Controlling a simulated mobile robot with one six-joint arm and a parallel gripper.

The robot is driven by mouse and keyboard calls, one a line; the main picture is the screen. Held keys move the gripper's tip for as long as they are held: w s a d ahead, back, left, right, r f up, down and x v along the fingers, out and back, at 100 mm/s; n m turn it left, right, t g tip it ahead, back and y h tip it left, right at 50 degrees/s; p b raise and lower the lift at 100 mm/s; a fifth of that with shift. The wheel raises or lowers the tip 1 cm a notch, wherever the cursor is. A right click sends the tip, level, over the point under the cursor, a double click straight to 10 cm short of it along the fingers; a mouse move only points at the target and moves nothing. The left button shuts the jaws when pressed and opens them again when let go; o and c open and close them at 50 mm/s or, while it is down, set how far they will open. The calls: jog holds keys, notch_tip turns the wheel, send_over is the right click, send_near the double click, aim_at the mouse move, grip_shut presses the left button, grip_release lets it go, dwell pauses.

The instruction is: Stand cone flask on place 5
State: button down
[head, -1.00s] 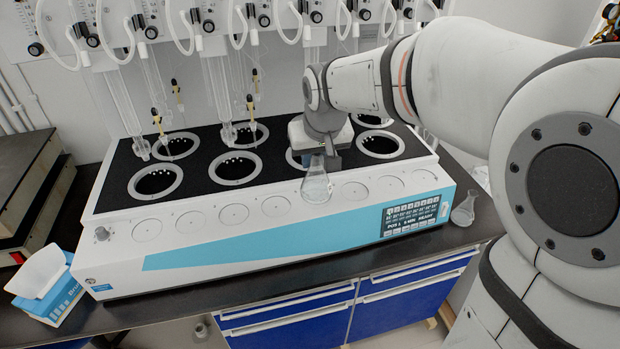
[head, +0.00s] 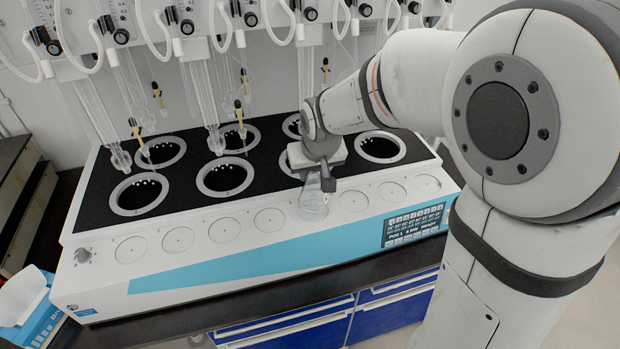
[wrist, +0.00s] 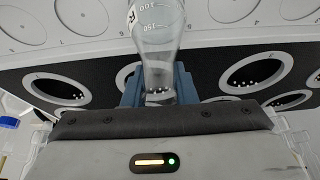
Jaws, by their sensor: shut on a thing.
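The clear cone flask (head: 314,200) is upright in the head view, with its neck in my gripper (head: 322,177). My gripper is shut on the neck, also in the wrist view (wrist: 158,92), where the flask's marked glass body (wrist: 158,38) points away from the camera. The white front ledge (head: 245,247) of the distiller bears a row of round marked places. The flask covers the fifth place from the left, between the fourth disc (head: 269,222) and the sixth disc (head: 353,200). I cannot tell whether its base touches the ledge.
Black-topped heating wells, such as one (head: 225,177), lie behind the ledge. Glass tubes (head: 203,105) hang over the left wells. A display (head: 414,227) is on the front right. A blue-and-white box (head: 30,308) stands at the lower left.

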jog(key=shift+f, duration=1.25)
jog(key=shift+f, duration=0.1)
jog(key=c, duration=1.2)
grip_release()
jog(key=shift+o, duration=0.2)
jog(key=b+v, duration=0.1)
jog(key=v, duration=1.1)
jog(key=s+d+f+m+g+h, duration=0.1)
jog(key=s+d+f+m, duration=0.2)
jog(key=s+d, duration=1)
jog(key=s+f, duration=0.1)
jog(key=s, duration=0.1)
jog(key=shift+s+f, duration=0.2)
jog(key=shift+s, duration=0.1)
